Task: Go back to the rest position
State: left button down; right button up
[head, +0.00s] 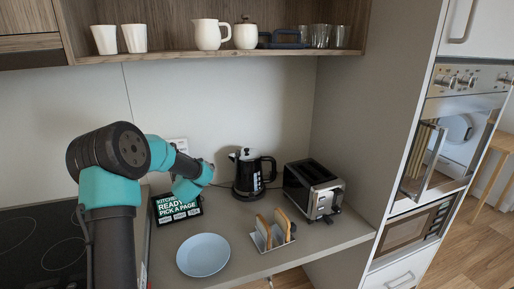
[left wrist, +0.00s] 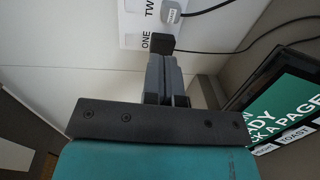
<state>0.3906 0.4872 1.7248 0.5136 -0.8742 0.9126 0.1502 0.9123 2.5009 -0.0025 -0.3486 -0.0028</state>
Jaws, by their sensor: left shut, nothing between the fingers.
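My left arm reaches in from the lower left of the head view, over the counter. Its teal wrist is beside the screen, and the gripper is mostly hidden there. In the left wrist view my left gripper (left wrist: 163,62) is shut with nothing held, its fingers in front of the wall with sockets marked ONE and TWO. The tablet screen (head: 176,207) reads "READY PICK A PAGE"; it also shows at the right of the left wrist view (left wrist: 285,100). My right gripper is in neither view.
A black kettle (head: 249,175), a toaster (head: 313,188), a toast rack (head: 272,233) with bread and a blue plate (head: 203,255) stand on the counter. A hob (head: 35,245) is at left. A shelf (head: 215,56) with cups and jugs hangs above. A plug and cables (left wrist: 170,14) are at the sockets.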

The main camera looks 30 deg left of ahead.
pick_arm(q)
jog(key=w+d+f+m+t+h, duration=0.2)
jog(key=d+m+h, duration=0.3)
jog(key=d+m, duration=0.65)
jog(key=w+d+f+m+t+h, duration=0.2)
jog(key=d+m+h, duration=0.4)
jog(key=d, duration=1)
jog(key=s+d+f+m+g+h, duration=0.2)
jog(key=s+d+f+m+h, duration=0.15)
jog(key=d+m, duration=0.5)
jog(key=s+d+f+m+g+h, duration=0.1)
jog(key=s+d+f+m+h, duration=0.25)
jog(key=d, duration=0.75)
jog(key=s+d+f+g, duration=0.1)
jog(key=s+f+g, duration=0.3)
jog(key=s+f, duration=0.3)
jog(key=s+d+f+g, duration=0.2)
jog(key=s+f+g, duration=0.15)
jog(key=f, duration=0.65)
jog(key=s+a+f+n+g+y, duration=0.1)
jog(key=s+a+f+n+g, duration=0.1)
jog(key=s+a+f, duration=0.2)
jog(key=s+a+f+n+g+y, duration=0.1)
jog(key=s+f, duration=0.4)
jog(key=s, duration=0.5)
jog(key=a+n+g, duration=0.1)
jog(key=a, duration=0.1)
jog(key=shift+s+a, duration=0.35)
